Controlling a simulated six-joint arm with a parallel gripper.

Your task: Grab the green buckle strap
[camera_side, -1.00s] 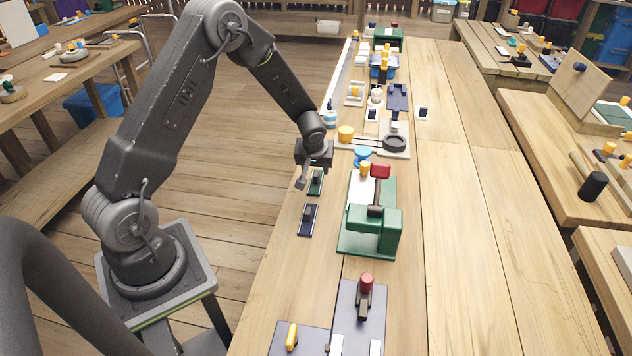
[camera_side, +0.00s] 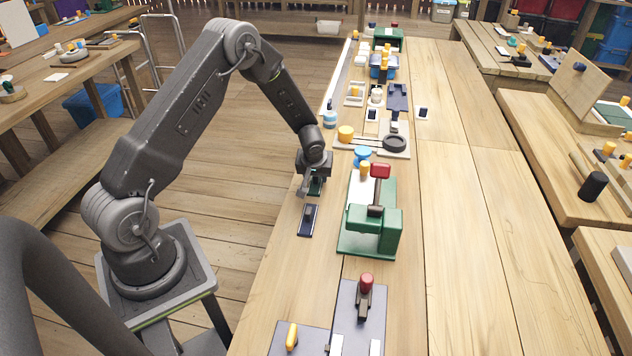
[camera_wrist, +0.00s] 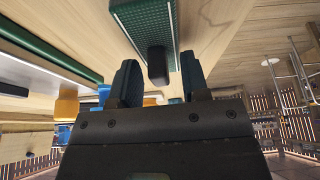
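The green buckle strap (camera_side: 317,186) is a short green strip lying flat near the left edge of the long wooden table. My two fingers (camera_wrist: 160,78) are apart, one to each side of that block. I cannot tell whether either finger touches it.
A green press-like stand (camera_side: 390,228) with a red knob is to the right. A blue round piece (camera_side: 363,154) and a yellow cup (camera_side: 346,133) stand behind. The table's right side is clear.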

